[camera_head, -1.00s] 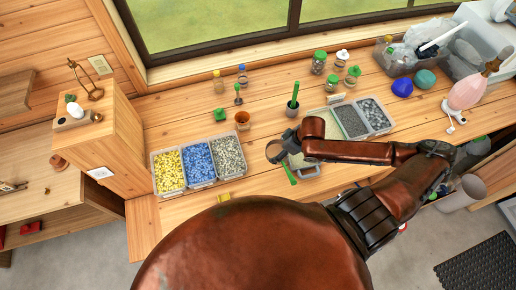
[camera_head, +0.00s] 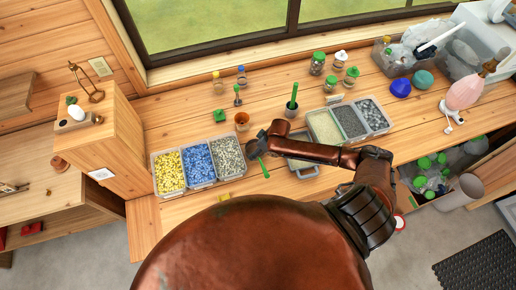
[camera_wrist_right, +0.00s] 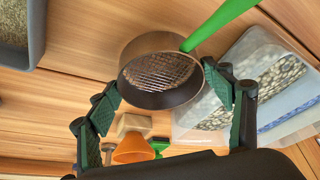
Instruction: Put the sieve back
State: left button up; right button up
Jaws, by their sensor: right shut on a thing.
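The sieve (camera_head: 252,149) has a round dark rim, a mesh and a green handle. In the head view it is just right of the bin of grey-white pebbles. My right gripper (camera_head: 265,140) is shut on the sieve. In the right wrist view, the fingers of my right gripper (camera_wrist_right: 168,98) are at either side of the rim of the sieve (camera_wrist_right: 160,78), whose green handle points up and right. The mesh looks empty. The sieve appears held above the bench; its exact height is hard to tell. My left gripper is not in view.
Yellow, blue and grey-white pebble bins (camera_head: 198,164) stand left. A grey-rimmed tray (camera_head: 304,173) lies partly under my right arm, beside more filled bins (camera_head: 350,122). Jars line the back.

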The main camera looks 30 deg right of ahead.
jog(key=shift+f, duration=0.2)
jog(key=shift+f, duration=0.15)
jog(key=o, duration=1.3)
jog(key=shift+c, duration=0.2)
jog(key=v, duration=1.2)
